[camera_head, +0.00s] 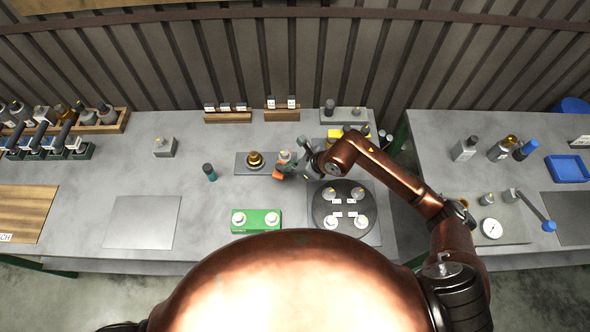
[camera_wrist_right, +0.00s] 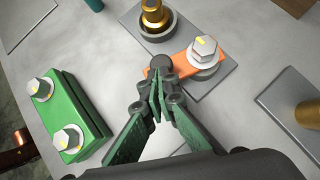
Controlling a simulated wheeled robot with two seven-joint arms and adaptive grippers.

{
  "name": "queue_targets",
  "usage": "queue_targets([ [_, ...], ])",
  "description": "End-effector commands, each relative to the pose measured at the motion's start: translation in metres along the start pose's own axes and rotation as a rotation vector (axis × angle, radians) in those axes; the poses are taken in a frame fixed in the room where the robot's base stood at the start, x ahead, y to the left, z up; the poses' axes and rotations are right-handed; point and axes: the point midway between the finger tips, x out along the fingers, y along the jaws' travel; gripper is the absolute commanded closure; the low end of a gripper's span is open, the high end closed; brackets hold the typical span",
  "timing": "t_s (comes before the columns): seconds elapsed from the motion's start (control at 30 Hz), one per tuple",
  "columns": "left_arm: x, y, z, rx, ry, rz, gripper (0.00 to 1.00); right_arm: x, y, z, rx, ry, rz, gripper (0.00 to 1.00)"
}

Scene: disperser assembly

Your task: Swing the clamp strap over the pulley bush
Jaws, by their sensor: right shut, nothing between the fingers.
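The pulley bush (camera_head: 256,160) is a brass stepped cylinder upright on a grey base plate (camera_head: 243,167); in the right wrist view the bush (camera_wrist_right: 154,14) stands in a dark ring. The orange clamp strap (camera_wrist_right: 181,64) lies beside the bush, not over it, under a pale hex bolt (camera_wrist_right: 204,50). A dark round knob (camera_wrist_right: 160,63) is at the strap's free end. My right gripper (camera_wrist_right: 160,82) is shut and empty, its tips close to the knob; touching or apart, I cannot tell. It also shows in the head view (camera_head: 283,174). My left gripper is out of view.
A green block with two bolts (camera_head: 256,228) and a dark round plate (camera_head: 318,214) lie nearer me. A small teal-bodied bottle (camera_head: 210,173) stands left of the base plate. The table around a flat grey sheet (camera_head: 142,222) is clear.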

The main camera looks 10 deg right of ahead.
Motion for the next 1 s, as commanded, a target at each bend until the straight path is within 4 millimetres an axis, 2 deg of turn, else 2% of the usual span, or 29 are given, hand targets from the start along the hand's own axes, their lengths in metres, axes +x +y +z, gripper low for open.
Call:
queue_targets([
  [0.57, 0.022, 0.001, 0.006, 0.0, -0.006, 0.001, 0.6, 0.034, 0.01, 0.036, -0.013, -0.001, 0.01, 1.0],
  [1.0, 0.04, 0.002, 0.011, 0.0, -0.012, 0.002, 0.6, 0.052, 0.008, 0.058, -0.011, 0.0, 0.01, 1.0],
])
